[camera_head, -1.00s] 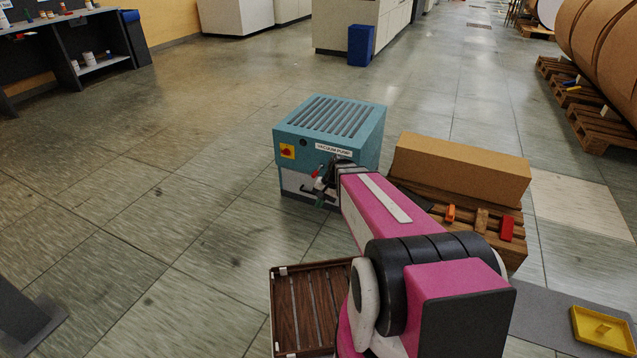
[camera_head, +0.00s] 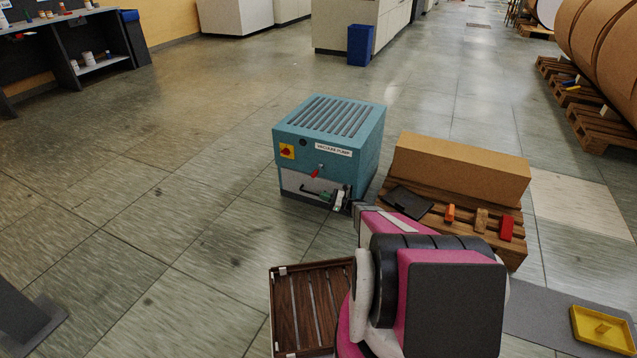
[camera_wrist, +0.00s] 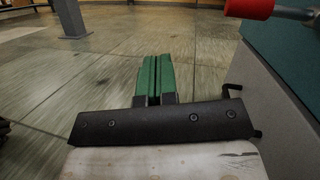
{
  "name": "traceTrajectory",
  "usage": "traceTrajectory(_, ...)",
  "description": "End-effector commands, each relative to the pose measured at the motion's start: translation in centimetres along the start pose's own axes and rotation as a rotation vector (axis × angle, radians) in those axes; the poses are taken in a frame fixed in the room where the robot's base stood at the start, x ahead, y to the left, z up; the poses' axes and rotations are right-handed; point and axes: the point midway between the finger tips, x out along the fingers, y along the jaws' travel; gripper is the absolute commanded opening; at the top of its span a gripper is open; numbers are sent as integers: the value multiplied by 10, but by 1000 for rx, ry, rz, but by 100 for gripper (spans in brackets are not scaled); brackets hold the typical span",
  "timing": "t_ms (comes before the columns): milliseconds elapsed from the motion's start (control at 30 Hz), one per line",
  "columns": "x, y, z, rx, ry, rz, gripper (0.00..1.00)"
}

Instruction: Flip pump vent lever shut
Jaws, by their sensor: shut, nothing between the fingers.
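The teal vacuum pump (camera_head: 290,153) stands on the floor in the head view, with a slatted top and a pale lower front. Its red-tipped lever (camera_head: 316,172) sticks out of the front below the label. In the wrist view the lever's red end (camera_wrist: 248,8) and grey metal shaft show at the top right, beside the teal panel (camera_wrist: 285,45). My gripper (camera_head: 338,200) is low in front of the pump's lower right front, below the lever and apart from it. Its green fingers (camera_wrist: 153,80) are together and empty in the wrist view.
A wooden pallet (camera_head: 470,235) with a cardboard box (camera_head: 460,170) and small coloured pieces stands right of the pump. A brown slatted crate (camera_head: 311,300) lies near my arm. A black hook-shaped part (camera_wrist: 234,90) is close right of my fingers.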

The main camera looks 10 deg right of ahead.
Motion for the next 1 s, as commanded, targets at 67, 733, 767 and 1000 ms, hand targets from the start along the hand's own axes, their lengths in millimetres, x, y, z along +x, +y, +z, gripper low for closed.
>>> traceTrajectory(67,-22,-22,-29,46,-76,-84,0)
traceTrajectory(733,-24,-60,-50,127,-244,-246,0)
traceTrajectory(767,-18,-61,-49,127,-243,-247,0)
traceTrajectory(1000,24,-72,-39,126,-243,-246,0)
